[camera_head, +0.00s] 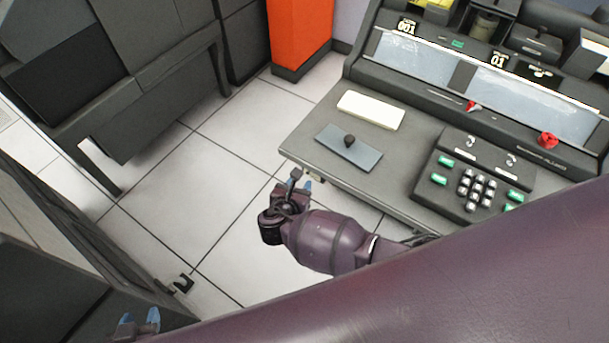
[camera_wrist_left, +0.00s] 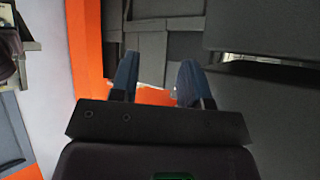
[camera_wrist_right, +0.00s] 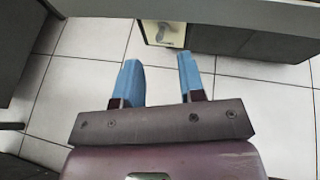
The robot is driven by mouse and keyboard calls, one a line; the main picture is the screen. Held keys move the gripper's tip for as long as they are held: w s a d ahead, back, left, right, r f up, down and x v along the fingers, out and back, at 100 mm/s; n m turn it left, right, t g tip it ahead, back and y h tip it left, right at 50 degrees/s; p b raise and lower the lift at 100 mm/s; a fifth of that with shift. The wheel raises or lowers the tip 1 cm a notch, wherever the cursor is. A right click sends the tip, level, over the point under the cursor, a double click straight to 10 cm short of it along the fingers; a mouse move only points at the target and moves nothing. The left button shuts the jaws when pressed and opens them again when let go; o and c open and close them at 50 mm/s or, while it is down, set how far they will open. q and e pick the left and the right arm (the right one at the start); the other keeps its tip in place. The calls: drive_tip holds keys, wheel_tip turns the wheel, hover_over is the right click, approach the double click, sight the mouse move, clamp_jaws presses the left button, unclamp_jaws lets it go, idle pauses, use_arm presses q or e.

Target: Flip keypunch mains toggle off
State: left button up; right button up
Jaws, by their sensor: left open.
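The keypunch desk (camera_head: 300,147) stands at the right in the head view. In the right wrist view a cream plate with a grey lever-like piece, which looks like the mains toggle (camera_wrist_right: 172,35), sits on a dark panel below the desk edge. The lever's position is too small to tell. My right gripper (camera_head: 300,184) is just off the desk's front left edge. In its wrist view the fingers (camera_wrist_right: 160,85) are apart and empty, short of the plate. My left gripper (camera_head: 138,322) is at the bottom left, far from the desk, open and empty (camera_wrist_left: 155,80).
On the desk are a cream card stack (camera_head: 370,110), a blue-grey plate with a black knob (camera_head: 349,148), a keypad (camera_head: 470,185) and two red knobs. An orange column (camera_head: 300,30) and dark cabinets stand behind. Tiled floor (camera_head: 160,200) between is clear.

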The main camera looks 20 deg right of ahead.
sight(307, 173)
drive_tip(key=shift+b+x, duration=0.5)
drive_tip(key=shift+x, duration=2.1)
clamp_jaws()
